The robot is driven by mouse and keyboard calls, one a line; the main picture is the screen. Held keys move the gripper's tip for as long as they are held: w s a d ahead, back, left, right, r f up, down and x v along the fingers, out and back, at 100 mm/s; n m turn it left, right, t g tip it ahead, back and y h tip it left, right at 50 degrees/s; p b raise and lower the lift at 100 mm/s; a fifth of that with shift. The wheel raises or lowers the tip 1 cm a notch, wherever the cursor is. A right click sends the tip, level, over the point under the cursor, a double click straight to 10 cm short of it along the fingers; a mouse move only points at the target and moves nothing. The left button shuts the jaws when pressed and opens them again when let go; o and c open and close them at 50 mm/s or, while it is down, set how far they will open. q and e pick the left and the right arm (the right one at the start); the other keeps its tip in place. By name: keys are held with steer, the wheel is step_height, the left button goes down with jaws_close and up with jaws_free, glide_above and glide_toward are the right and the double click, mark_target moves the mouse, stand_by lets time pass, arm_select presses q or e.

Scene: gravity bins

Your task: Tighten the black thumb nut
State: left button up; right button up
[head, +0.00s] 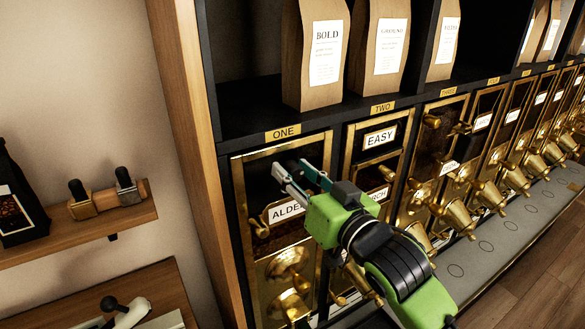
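My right gripper (291,166), on a green and black arm from the lower right, is in front of the brass-framed bin under the label ONE (283,132). Its two fingers are apart, with nothing seen between them. They point up and left over the bin's dark window, just above its partly covered name card (286,211). I cannot make out a black thumb nut for certain; the gripper and arm hide part of this bin's front. My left gripper is not in view.
Bins with brass spouts (458,218) run off to the right, with paper bags (317,52) on the shelf above. At left, a wooden shelf (60,237) holds a dark bag (14,205) and a wooden block with two black-topped pieces (107,200). A black-knobbed white item (132,314) lies lower left.

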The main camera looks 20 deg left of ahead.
jaws_close()
steer(key=shift+r+m+p, duration=0.25)
steer(key=shift+m+p, duration=0.8)
steer(key=shift+m, duration=0.05)
steer(key=shift+s+f+m, duration=0.1)
steer(key=shift+f+m, duration=0.15)
steer(key=shift+m, duration=0.95)
steer(key=m, duration=0.3)
